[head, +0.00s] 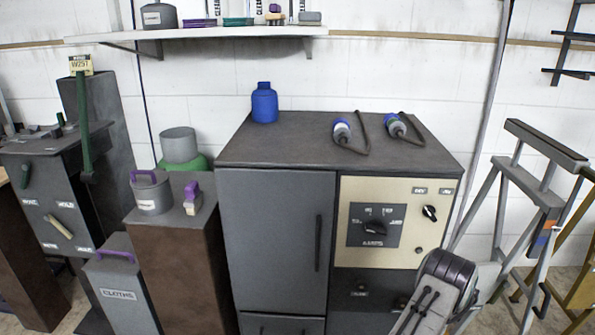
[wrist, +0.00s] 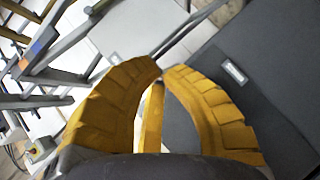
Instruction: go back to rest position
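My gripper (wrist: 162,68) shows in the wrist view as two yellow ribbed fingers. Their tips come together with only a thin gap, and I see nothing held between the tips. A narrow yellow strip shows between the finger bases; I cannot tell what it belongs to. In the head view part of my arm (head: 437,290) is at the bottom right, in front of the grey cabinet's (head: 275,235) right side. The gripper itself is not seen there.
A blue bottle (head: 264,104) and two corded tools (head: 342,131) (head: 396,126) lie or stand on the cabinet. Grey trestles (head: 540,215) stand close on the right. A brown pedestal (head: 180,265) with a lidded pot (head: 151,193) is left. A wall shelf (head: 200,33) is above.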

